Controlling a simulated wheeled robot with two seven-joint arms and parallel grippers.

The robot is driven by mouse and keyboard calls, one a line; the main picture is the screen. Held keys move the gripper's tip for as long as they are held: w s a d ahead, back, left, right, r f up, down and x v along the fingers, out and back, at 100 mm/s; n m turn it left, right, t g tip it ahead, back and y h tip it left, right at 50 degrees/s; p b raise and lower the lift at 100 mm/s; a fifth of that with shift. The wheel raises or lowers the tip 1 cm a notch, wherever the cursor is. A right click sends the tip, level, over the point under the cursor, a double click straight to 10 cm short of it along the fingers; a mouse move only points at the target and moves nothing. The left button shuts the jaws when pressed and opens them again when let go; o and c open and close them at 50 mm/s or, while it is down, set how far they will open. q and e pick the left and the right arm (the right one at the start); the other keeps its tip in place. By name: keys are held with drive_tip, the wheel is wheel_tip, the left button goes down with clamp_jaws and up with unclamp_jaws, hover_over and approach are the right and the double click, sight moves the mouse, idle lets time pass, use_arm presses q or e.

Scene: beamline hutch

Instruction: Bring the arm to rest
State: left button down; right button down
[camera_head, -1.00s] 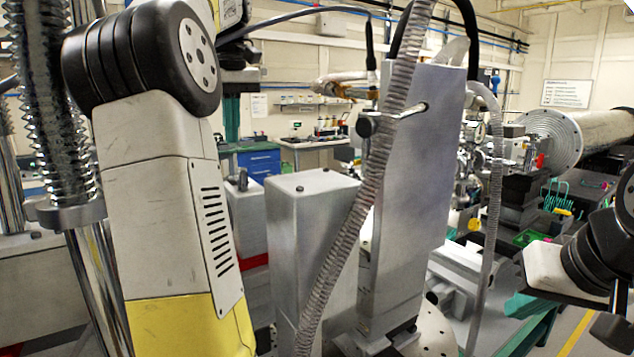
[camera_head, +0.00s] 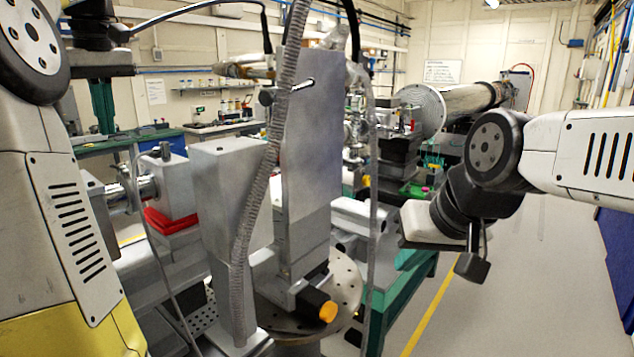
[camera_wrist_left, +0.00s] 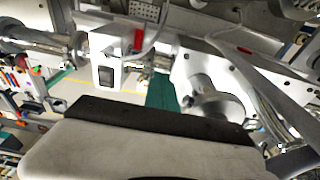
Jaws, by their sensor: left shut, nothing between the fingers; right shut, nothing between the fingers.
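My left gripper (camera_head: 104,122) is at the upper left of the head view, its teal fingers together and pointing down below a dark hand. They hold nothing. In the left wrist view the pale hand with its dark edge fills the bottom, and the teal fingers (camera_wrist_left: 160,90) stick out beyond it. My right arm comes in from the right. Its gripper (camera_head: 408,260) hangs beside the bench, shut and empty, with the fingers hard to separate from the teal bench behind.
A tall grey metal plate (camera_head: 312,150) with a ribbed hose (camera_head: 262,170) stands between my arms. A grey box column (camera_head: 225,200) is left of it, above a round perforated plate (camera_head: 345,290). A long steel cylinder (camera_head: 465,100) lies behind. Floor (camera_head: 530,280) is clear at the right.

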use_arm(q)
drive_tip(key=s+d+f+m+t, duration=0.1)
drive_tip(key=s+d+f+m, duration=0.15)
drive_tip(key=d, duration=0.55)
drive_tip(key=s+d+f+m+t, duration=0.15)
drive_tip(key=d+f+m, duration=0.25)
drive_tip(key=d, duration=0.4)
drive_tip(key=s+d+f+m+t+h, duration=0.2)
drive_tip(key=s+d+f+m+h, duration=0.1)
drive_tip(key=s+d+f, duration=0.6)
wheel_tip(320, 180, down, 4)
drive_tip(key=shift+s+d+f+m+h, duration=0.15)
drive_tip(key=shift+s+d+m+h, duration=0.15)
drive_tip(key=shift+s+m, duration=0.35)
drive_tip(key=shift+a+t, duration=0.1)
drive_tip(key=shift+t, duration=0.15)
